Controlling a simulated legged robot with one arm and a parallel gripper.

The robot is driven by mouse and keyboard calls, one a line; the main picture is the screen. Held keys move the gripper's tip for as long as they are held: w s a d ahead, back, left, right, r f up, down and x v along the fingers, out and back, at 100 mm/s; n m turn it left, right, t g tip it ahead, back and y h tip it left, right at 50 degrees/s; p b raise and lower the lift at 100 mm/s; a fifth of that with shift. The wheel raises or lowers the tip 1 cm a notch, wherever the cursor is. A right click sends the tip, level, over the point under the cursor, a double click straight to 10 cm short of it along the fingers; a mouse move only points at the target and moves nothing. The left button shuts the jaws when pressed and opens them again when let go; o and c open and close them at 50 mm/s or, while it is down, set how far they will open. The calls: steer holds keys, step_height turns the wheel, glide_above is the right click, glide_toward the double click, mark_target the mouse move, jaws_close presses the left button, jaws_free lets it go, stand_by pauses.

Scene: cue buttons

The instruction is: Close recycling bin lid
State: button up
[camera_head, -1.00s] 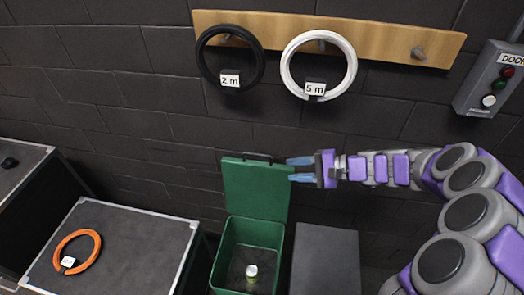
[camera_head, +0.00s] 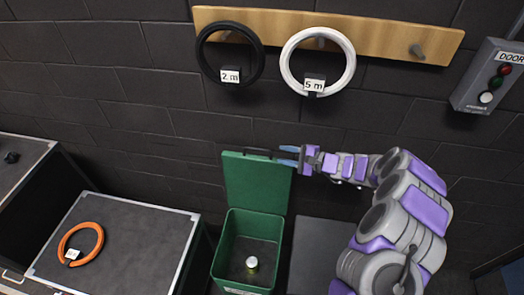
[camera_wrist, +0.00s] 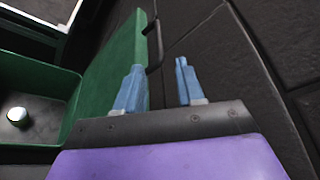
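The green recycling bin (camera_head: 216,258) stands on the floor against the dark wall, and its lid (camera_head: 256,184) is open, standing upright at the back. A small pale-topped can (camera_head: 252,264) lies inside; it also shows in the wrist view (camera_wrist: 17,115). My gripper (camera_head: 287,153) is at the lid's upper right corner. In the wrist view my gripper (camera_wrist: 158,80) has its two blue fingers apart, with the lid (camera_wrist: 115,80) to their left and the wall to their right. One finger overlaps the lid's edge; I cannot tell if it touches. Nothing is visible between the fingers.
A grey box (camera_head: 318,255) stands right of the bin. A dark case (camera_head: 130,235) with an orange ring (camera_head: 88,258) is on the left. A wooden rack (camera_head: 375,42) with black and white rings hangs above. A door button box (camera_head: 488,78) is at right.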

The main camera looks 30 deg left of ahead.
mark_target(262, 150)
steer(key=b+x, duration=0.1)
steer(key=x, duration=0.9)
steer(key=shift+c, duration=0.4)
jaws_close()
